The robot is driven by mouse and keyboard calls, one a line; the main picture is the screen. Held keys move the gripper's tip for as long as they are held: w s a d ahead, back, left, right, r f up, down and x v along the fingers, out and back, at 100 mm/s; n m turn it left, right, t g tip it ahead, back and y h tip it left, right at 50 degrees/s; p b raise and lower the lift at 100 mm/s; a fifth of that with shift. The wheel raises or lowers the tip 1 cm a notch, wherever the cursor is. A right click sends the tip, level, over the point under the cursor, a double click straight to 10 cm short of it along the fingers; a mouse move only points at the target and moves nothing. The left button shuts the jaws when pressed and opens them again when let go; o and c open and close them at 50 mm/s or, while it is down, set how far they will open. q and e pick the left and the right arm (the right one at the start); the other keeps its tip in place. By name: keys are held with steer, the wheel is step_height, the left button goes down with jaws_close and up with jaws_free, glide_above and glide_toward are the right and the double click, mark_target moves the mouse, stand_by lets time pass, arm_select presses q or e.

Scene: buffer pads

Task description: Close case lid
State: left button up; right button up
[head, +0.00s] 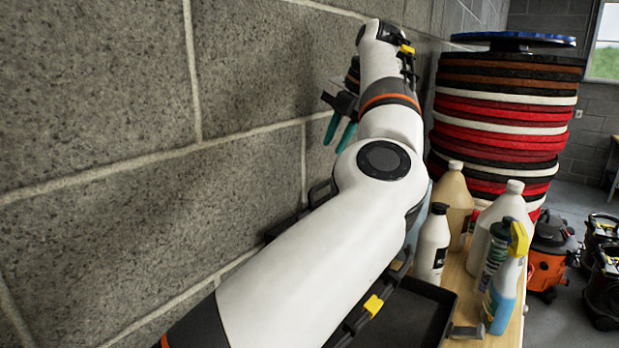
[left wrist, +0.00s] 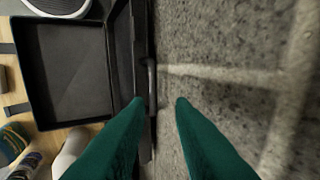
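The black case (head: 420,312) lies open on the wooden table, partly hidden behind my left arm in the head view. Its empty tray (left wrist: 60,72) shows in the left wrist view. The lid (left wrist: 128,60) stands raised, seen nearly edge-on between the tray and the block wall. In the head view only dark bits of the lid (head: 318,192) show beside my arm. My left gripper (head: 335,146) has teal fingers, parted and empty, high near the wall. In its wrist view the fingertips (left wrist: 160,102) are beside the lid's edge, on the wall side. My right gripper is not in view.
A grey block wall (head: 100,120) runs close along the left. Bottles, including a white one (head: 432,245) and a spray bottle (head: 505,285), crowd the table right of the case. A tall stack of red, black and white pads (head: 505,125) stands behind.

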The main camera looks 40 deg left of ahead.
arm_select(q)
glide_toward(320, 185)
step_height(320, 185, down, 2)
steer(key=x, duration=0.2)
steer(key=a+x, duration=0.1)
steer(key=x, duration=0.2)
steer(key=shift+r, duration=0.2)
steer(key=shift+a+f+p, duration=0.1)
steer(key=shift+f+p, duration=0.2)
steer(key=shift+f, duration=0.2)
steer(key=c, duration=0.4)
jaws_close()
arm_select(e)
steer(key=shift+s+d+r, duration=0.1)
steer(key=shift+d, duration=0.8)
